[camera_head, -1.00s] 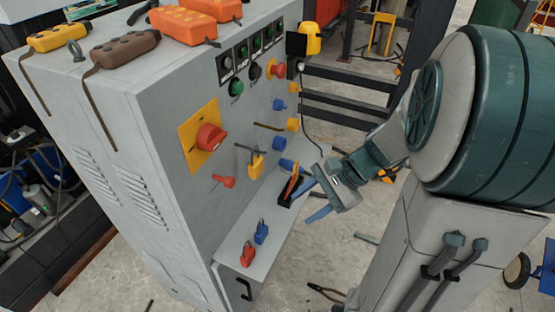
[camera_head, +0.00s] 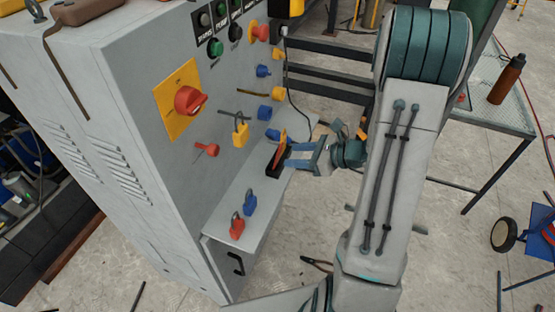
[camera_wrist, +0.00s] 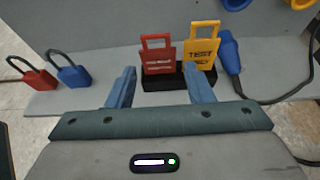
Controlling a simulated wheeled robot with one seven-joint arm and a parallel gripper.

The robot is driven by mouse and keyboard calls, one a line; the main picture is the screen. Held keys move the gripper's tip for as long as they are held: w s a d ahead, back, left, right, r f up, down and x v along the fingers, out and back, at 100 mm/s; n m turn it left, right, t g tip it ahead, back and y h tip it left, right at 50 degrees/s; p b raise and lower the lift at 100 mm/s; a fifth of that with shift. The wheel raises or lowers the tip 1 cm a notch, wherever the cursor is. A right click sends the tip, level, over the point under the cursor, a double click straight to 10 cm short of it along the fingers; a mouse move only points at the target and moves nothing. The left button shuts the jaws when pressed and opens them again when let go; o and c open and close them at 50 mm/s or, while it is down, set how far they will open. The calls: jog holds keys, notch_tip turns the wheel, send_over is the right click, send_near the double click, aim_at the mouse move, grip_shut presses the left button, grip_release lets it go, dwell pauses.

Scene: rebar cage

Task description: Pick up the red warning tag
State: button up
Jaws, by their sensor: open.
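The red warning tag (camera_wrist: 159,58) stands upright in a black holder (camera_wrist: 165,83) in the wrist view, its handle loop at the top. A yellow tag marked TEST (camera_wrist: 201,50) stands in the same holder just to its right. My gripper (camera_wrist: 160,88) is open, with one blue finger at each side and the red tag between and beyond the fingertips. In the head view my gripper (camera_head: 292,156) is at the shelf, close to the holder (camera_head: 273,167), and the tags there are hard to tell apart.
A red padlock (camera_wrist: 35,75) and a blue padlock (camera_wrist: 69,70) stand on the shelf at the left. A blue plug (camera_wrist: 230,55) with a dark cable lies right of the tags. The grey cabinet (camera_head: 135,130) rises behind the shelf, with a red rotary switch (camera_head: 189,100).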

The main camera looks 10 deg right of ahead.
aim_at(279, 156)
jog(key=x, duration=0.6)
jog(key=shift+a+f, duration=0.2)
jog(key=shift+a, duration=0.05)
jog(key=shift+d, duration=0.15)
jog(key=c, duration=0.6)
